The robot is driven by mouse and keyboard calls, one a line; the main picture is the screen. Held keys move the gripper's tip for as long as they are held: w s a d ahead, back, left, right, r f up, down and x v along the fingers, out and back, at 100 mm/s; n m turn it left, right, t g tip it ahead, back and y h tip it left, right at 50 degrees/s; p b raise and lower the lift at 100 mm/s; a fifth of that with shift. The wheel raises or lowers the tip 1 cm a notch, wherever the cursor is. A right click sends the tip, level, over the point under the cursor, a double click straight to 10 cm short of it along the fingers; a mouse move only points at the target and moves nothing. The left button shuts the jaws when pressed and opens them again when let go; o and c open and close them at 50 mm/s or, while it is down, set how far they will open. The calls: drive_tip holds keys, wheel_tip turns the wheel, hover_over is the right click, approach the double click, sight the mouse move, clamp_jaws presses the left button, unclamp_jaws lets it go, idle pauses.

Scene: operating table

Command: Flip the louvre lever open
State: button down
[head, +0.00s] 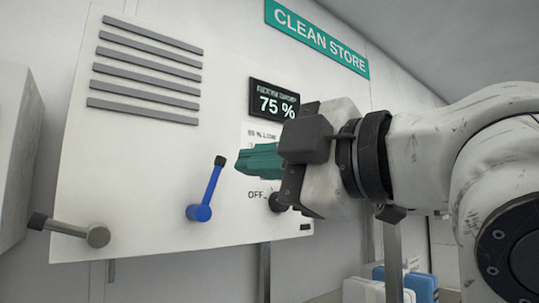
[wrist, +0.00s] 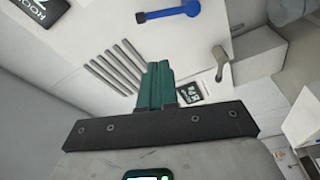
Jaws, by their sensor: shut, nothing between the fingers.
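A white wall panel (head: 130,170) carries two levers below the grey louvre slats (head: 145,75). The blue lever (head: 205,190) has a black tip and stands nearly upright, leaning slightly right. The grey lever (head: 70,231) at lower left lies nearly flat, its black tip pointing left. I cannot tell which one is the louvre lever. In the wrist view the blue lever (wrist: 170,12) is at the top and the grey lever (wrist: 219,60) to the right. My gripper (head: 240,160), with green fingers, is shut and empty, right of the blue lever and apart from both levers.
A black display (head: 274,100) reading 75 % sits right of the slats. A dark knob (head: 277,203) near "OFF" is partly hidden behind my gripper. A grey box (head: 15,160) juts out at far left. Blue and white containers (head: 420,284) stand low at right.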

sight(221, 162)
drive_tip(key=w+a+p, duration=0.3)
drive_tip(key=w+a, duration=0.1)
drive_tip(key=w, duration=0.4)
drive_tip(key=shift+w+a+f+p, duration=0.2)
drive_tip(key=shift+w+a+p, duration=0.05)
drive_tip(key=shift+a+p, duration=0.1)
